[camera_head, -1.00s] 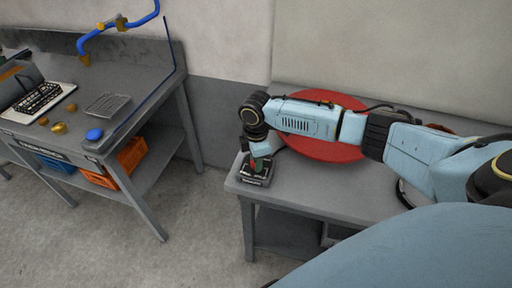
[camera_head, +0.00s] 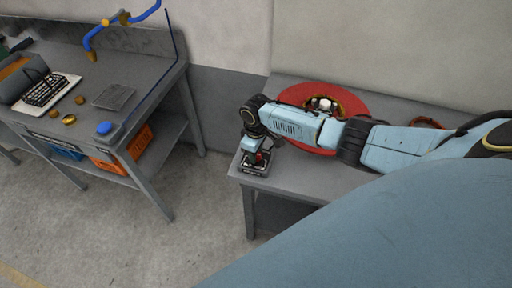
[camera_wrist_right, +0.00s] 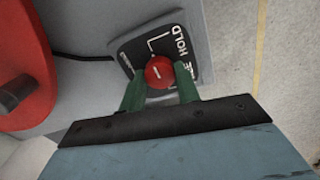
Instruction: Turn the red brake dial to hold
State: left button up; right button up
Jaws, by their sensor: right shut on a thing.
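The red brake dial (camera_wrist_right: 159,72) sits on a dark plate (camera_wrist_right: 190,32) with white lettering; the word HOLD is readable in the right wrist view. A short white mark shows on the dial's face. Other lettering on the plate is partly covered by a finger. My right gripper (camera_wrist_right: 160,84) has its two green fingers on either side of the dial, shut on it. In the head view the right gripper (camera_head: 259,157) reaches down onto the plate (camera_head: 254,170) at the near left corner of the table. My left gripper is not in view.
A large red disc (camera_head: 350,104) with a coil on it lies on the grey table (camera_head: 300,175) behind my right arm; its edge also shows in the right wrist view (camera_wrist_right: 35,95). A separate workbench (camera_head: 140,75) stands at left, with open floor between.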

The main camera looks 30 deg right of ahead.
jog(key=shift+m, duration=0.3)
jog(key=o, duration=1)
notch_tip(320, 180, up, 13)
jog(key=shift+r+p, duration=0.2)
jog(key=shift+p, duration=0.2)
